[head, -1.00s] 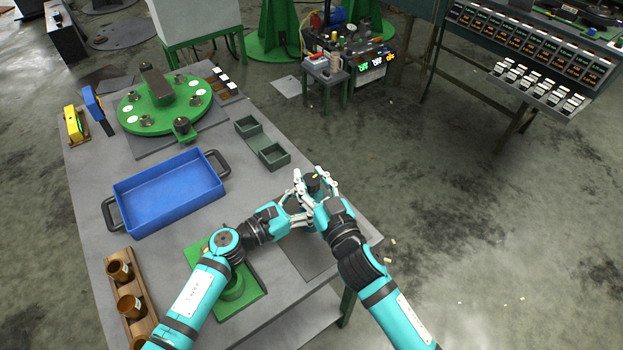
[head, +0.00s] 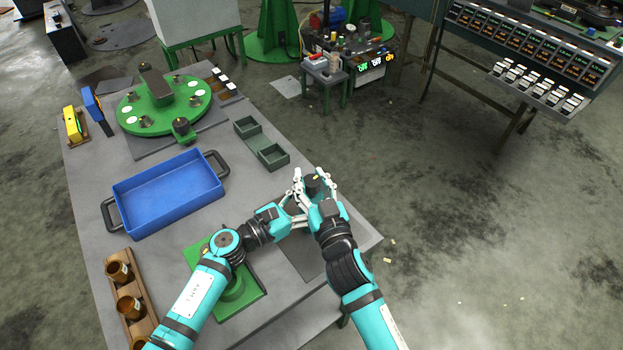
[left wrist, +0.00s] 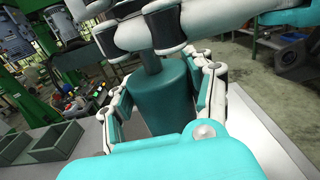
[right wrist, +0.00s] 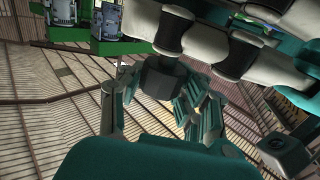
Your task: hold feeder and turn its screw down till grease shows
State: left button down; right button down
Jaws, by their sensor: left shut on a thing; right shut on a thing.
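The feeder shows in the left wrist view as a teal cylinder (left wrist: 162,95), roughly upright. My left gripper (head: 290,214) is shut around this body above the table's right part. A thin dark stem (left wrist: 151,62) rises from the feeder's top towards my right gripper's white fingers. My right gripper (head: 315,188) is shut at the feeder's top, just above my left one. The dark knob of the screw (right wrist: 164,78) sits between its fingers in the right wrist view. Fingers hide much of the feeder in the head view. I see no grease.
A blue tray (head: 117,192), green open bins (head: 262,150) and a round green fixture (head: 130,112) stand on the grey table (head: 170,255). A wooden rack (head: 142,305) with copper-coloured cups is at the lower left. Open floor lies right of the table.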

jog(key=shift+r, duration=0.15)
dwell(0.4)
jog(key=c, duration=1.1)
grip_release()
jog(key=shift+d, duration=0.1)
jog(key=shift+o, duration=1.3)
jog(key=shift+s, duration=0.1)
jog(key=shift+s+f, duration=0.2)
jog(key=shift+s, duration=0.15)
jog(key=v, duration=1.1)
jog(key=shift+r, duration=0.15)
